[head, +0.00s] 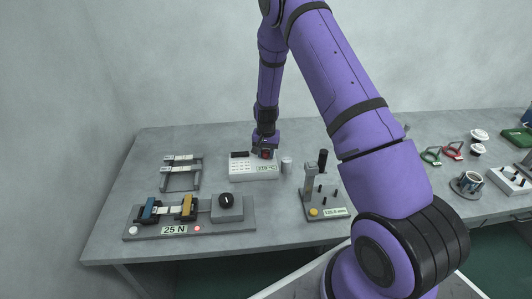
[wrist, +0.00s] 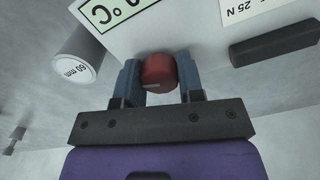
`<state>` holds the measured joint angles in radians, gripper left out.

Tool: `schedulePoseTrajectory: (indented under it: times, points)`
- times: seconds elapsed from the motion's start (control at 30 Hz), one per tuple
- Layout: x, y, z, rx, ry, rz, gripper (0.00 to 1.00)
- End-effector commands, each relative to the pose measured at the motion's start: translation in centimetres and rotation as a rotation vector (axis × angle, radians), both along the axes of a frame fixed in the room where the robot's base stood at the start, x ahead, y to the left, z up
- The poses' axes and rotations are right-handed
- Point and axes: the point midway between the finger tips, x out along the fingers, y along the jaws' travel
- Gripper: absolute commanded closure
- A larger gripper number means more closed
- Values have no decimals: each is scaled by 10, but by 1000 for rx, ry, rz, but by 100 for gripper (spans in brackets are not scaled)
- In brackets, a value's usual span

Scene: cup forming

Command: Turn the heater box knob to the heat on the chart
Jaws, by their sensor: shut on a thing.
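The white heater box (head: 247,174) stands in the middle of the table in the head view. Its front has a greenish display (head: 267,168) with a °C reading, too small to read surely. My gripper (head: 265,149) is over the box top. In the wrist view its two blue-grey fingers (wrist: 159,84) are shut on the red knob (wrist: 157,70), one on each side. The display (wrist: 112,12) is cut off there.
A black bar (head: 239,154) lies on the box top, left of the knob. A pale cylinder (head: 287,164), marked "60 mm" in the wrist view (wrist: 78,55), stands right of the box. A "25 N" clamp fixture (head: 190,221) is in front left, a lever stand (head: 322,192) in front right.

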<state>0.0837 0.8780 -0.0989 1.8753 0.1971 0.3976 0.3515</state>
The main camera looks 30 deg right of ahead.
Motion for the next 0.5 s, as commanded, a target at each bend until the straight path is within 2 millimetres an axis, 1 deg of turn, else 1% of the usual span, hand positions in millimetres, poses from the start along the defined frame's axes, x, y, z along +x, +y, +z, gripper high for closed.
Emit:
schedulePoseTrajectory:
  times: [0.23, 0.5]
  points:
    - [1, 0, 0, -1, -2, -153, 88]
    - [1, 0, 0, 0, -1, -238, 88]
